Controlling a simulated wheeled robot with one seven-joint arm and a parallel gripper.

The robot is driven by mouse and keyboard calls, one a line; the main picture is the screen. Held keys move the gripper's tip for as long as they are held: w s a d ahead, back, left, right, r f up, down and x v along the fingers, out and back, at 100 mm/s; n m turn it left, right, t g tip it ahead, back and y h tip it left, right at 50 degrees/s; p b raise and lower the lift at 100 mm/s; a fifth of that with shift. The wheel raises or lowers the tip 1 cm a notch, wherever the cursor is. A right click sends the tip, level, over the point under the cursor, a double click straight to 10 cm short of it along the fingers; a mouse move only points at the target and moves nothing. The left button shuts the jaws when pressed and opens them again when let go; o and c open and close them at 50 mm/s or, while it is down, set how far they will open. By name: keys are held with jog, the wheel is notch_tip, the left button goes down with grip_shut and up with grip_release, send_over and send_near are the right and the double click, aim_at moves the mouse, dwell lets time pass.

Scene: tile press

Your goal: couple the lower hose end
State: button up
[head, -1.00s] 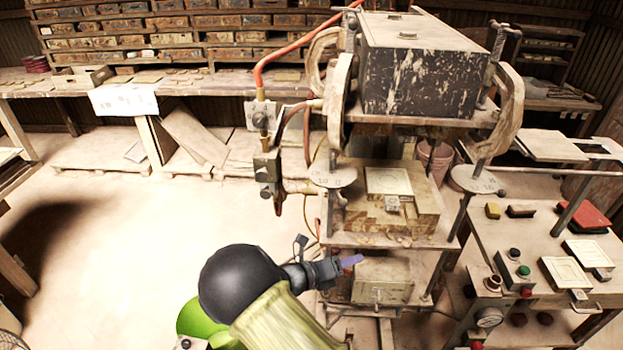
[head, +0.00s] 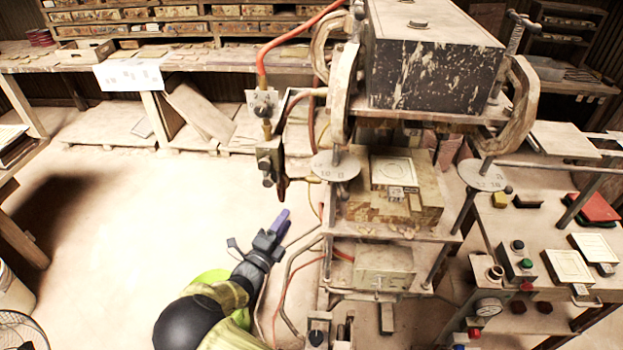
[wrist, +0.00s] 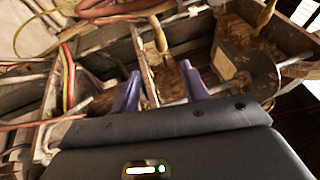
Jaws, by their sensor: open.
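My gripper (head: 281,222) is left of the press in the head view, apart from it, with its purple fingers pointing up. In the wrist view the two purple fingers (wrist: 160,87) are spread with nothing held between them. A thin red hose (head: 284,285) runs down beside the press's lower left side. A short red hose piece (head: 343,256) shows at the left of the lower block (head: 384,266). Orange and red hoses (wrist: 68,75) also show left of the fingers in the wrist view. I cannot tell which is the lower hose end; no free end shows clearly.
The press (head: 395,205) stands right of my gripper. A valve assembly (head: 266,150) with a thick orange-red hose (head: 285,45) hangs above it. Bent grey pipes (head: 290,275) lie between gripper and press. A control table (head: 540,260) is at the right.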

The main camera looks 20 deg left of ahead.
aim_at(310, 179)
jog(key=p+x, duration=0.3)
jog(key=x, duration=0.4)
jog(key=p+x, duration=0.3)
jog(key=x, duration=0.5)
jog(key=shift+w+r, duration=0.2)
jog(key=shift+r, duration=0.05)
jog(key=shift+w, duration=0.5)
grip_shut()
